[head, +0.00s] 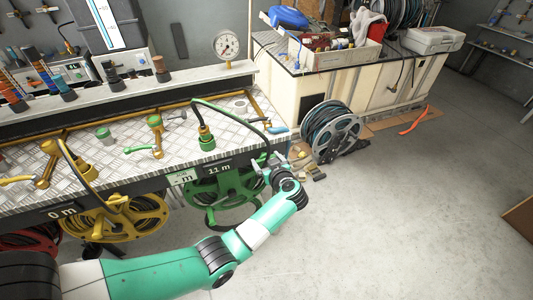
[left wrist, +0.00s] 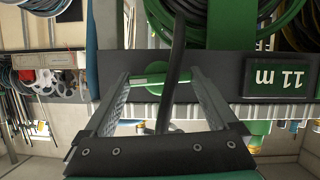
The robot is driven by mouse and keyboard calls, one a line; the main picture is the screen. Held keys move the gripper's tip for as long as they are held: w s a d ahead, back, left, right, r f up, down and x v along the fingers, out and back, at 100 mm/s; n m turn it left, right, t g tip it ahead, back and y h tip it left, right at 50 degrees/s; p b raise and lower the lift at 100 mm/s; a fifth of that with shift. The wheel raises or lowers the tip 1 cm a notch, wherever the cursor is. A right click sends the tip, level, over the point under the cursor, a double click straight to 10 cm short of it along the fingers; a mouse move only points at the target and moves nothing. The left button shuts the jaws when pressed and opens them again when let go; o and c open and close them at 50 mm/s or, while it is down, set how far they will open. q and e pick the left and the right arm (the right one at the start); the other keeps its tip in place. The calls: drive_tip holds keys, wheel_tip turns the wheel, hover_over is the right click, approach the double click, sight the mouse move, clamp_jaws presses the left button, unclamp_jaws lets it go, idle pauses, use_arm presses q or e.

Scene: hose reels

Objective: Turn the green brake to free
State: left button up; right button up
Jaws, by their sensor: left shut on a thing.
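The green reel (head: 222,190) hangs under the bench front, below a dark plate (head: 219,170) reading 11 m. My left gripper (head: 266,167) is at the right end of this reel, by the bench's front corner. In the left wrist view its two fingers (left wrist: 160,82) stand either side of a green bar, which looks like the green brake (left wrist: 150,79), and it is shut on that. The brake is hidden by the gripper in the head view, so its setting cannot be told. A dark hose (left wrist: 177,60) crosses in front of the bar. My right gripper is not in view.
A yellow reel (head: 118,220) hangs to the left, with part of a red reel (head: 28,240) beyond it. Valves and a green hose fitting (head: 206,140) stand on the bench top. A grey hose reel (head: 333,130) sits on the floor at right. The floor in front is clear.

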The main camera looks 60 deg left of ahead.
use_arm(q)
drive_tip(key=p, duration=0.2)
drive_tip(key=n+t+p, duration=0.1)
drive_tip(key=p, duration=0.2)
drive_tip(key=shift+s+r+n, duration=0.1)
drive_tip(key=shift+r+n, duration=0.2)
drive_tip(key=shift+f+n+t+p, duration=0.25)
drive_tip(key=shift+n+t+p, duration=0.4)
drive_tip(key=shift+p, duration=0.2)
drive_tip(key=shift+n+t+p, duration=0.25)
drive_tip(key=shift+n+p, duration=0.05)
drive_tip(key=shift+n, duration=0.25)
drive_tip(key=shift+f, duration=0.1)
drive_tip(key=o, duration=1)
